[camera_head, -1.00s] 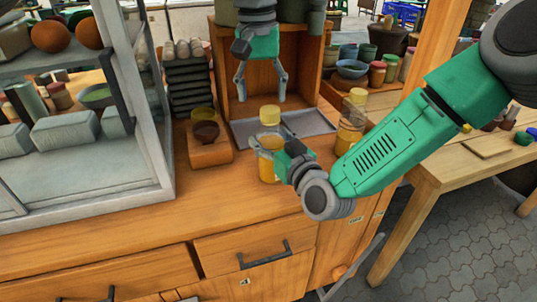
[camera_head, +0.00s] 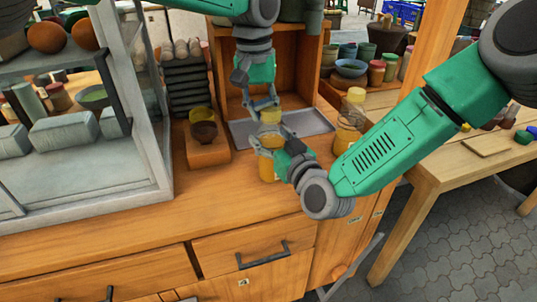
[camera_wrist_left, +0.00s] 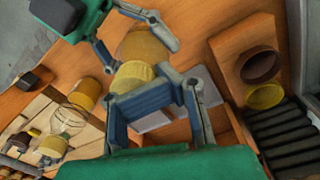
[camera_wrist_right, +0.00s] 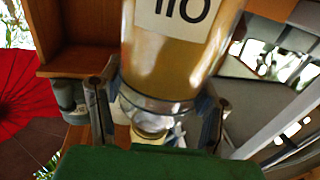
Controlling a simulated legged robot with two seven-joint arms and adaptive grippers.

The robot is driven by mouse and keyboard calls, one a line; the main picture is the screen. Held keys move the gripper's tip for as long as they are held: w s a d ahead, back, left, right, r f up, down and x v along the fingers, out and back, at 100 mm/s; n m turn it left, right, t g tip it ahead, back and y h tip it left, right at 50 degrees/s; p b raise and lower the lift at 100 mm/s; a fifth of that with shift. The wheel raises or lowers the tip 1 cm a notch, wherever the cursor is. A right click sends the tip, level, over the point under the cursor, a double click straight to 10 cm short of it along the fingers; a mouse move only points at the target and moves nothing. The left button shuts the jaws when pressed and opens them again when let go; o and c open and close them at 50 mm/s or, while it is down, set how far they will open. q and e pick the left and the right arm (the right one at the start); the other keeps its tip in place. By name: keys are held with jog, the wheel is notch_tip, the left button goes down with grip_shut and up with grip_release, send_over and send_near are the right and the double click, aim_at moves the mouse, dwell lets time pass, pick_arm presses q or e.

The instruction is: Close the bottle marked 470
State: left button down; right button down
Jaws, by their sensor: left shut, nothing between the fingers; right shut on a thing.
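A bottle with an amber body (camera_head: 267,168) stands upright on the wooden counter, with a yellow lid (camera_head: 270,116) at its top. The label (camera_wrist_right: 178,12) in the right wrist view is cut off by the frame edge, so I cannot read it in full. My right gripper (camera_head: 270,143) is shut on this bottle, around its upper part. My left gripper (camera_head: 264,104) is shut and empty, pointing down just above the lid. The lid also shows in the left wrist view (camera_wrist_left: 134,74). I cannot tell whether the left fingers touch the lid or how tightly it sits.
A second amber bottle (camera_head: 343,138) with a yellow lid (camera_head: 356,95) stands to the right, partly behind my right arm. A grey tray (camera_head: 310,120) lies behind. A wooden block (camera_head: 207,153) with small bowls stands left. A glass-sided case (camera_head: 85,180) is further left.

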pick_arm(q)
jog(key=c, duration=2.2)
grip_release()
jog(key=shift+d+r, duration=0.15)
jog(key=shift+d, duration=0.2)
pick_arm(e)
jog(key=shift+s+a, duration=0.15)
jog(key=shift+a, duration=0.05)
pick_arm(q)
jog(key=o, duration=0.7)
jog(key=shift+s, duration=0.1)
jog(key=shift+o, duration=0.2)
jog(key=shift+a, duration=0.4)
pick_arm(e)
jog(key=shift+a+r, duration=0.1)
jog(key=shift+a, duration=0.25)
pick_arm(q)
jog(key=shift+r, duration=0.45)
pick_arm(e)
jog(key=shift+d, duration=0.25)
pick_arm(q)
notch_tip(320, 180, up, 7)
jog(key=shift+a, duration=0.2)
pick_arm(e)
jog(key=shift+a, duration=0.15)
jog(key=shift+c, duration=2.1)
grip_release()
